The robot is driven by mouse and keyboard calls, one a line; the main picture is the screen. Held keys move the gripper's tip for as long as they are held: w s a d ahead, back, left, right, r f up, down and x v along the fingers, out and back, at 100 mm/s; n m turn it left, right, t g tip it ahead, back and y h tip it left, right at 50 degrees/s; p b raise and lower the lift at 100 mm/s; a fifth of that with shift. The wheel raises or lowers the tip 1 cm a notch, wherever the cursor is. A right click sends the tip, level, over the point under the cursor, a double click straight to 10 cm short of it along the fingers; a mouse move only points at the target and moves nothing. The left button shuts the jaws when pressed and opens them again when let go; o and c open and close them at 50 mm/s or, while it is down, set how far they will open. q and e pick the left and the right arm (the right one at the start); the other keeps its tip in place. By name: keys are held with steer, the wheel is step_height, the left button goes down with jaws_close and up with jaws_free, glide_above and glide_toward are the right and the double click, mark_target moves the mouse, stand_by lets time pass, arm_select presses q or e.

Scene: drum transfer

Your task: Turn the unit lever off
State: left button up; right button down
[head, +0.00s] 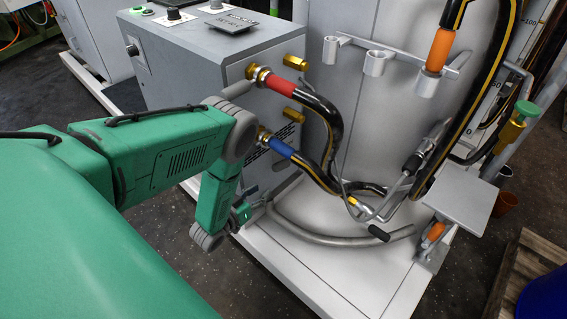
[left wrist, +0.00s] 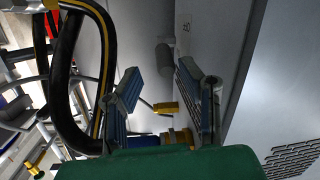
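The unit (head: 200,60) is a grey box at the upper middle of the head view. A grey handle (head: 237,90), which looks like its lever, sticks out by the red hose fitting, just above my left arm's joint. My left gripper (head: 256,201) is low beside the unit's hose side, partly hidden by my arm. In the left wrist view its two fingers (left wrist: 160,90) are spread apart with nothing held. A grey cylinder (left wrist: 165,57), possibly the lever grip, shows beyond and between them, with a brass fitting (left wrist: 166,108) below it. My right gripper is not in view.
A red-banded hose (head: 280,86) and a blue-banded hose (head: 283,149) leave the unit close to my left arm and curve right. A bent grey pipe (head: 330,239) lies on the pale platform (head: 300,270). A wooden pallet (head: 530,262) is at the lower right.

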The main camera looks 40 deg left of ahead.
mark_target(284, 163)
arm_select(q)
steer(key=shift+t+h, duration=0.3)
steer(key=shift+t, duration=0.6)
steer(key=w+b, duration=0.1)
steer(key=w, duration=0.3)
steer(key=w+r+b, duration=0.1)
steer(key=w+b, duration=0.1)
steer(key=w, duration=0.3)
steer(key=w+a+b, duration=0.1)
steer(key=w, duration=0.3)
steer(key=shift+w+r, duration=0.15)
steer(key=shift+r, duration=0.1)
steer(key=shift+w+d+r, duration=0.1)
steer(key=shift+w, duration=0.2)
steer(key=shift+c, duration=0.8)
jaws_close()
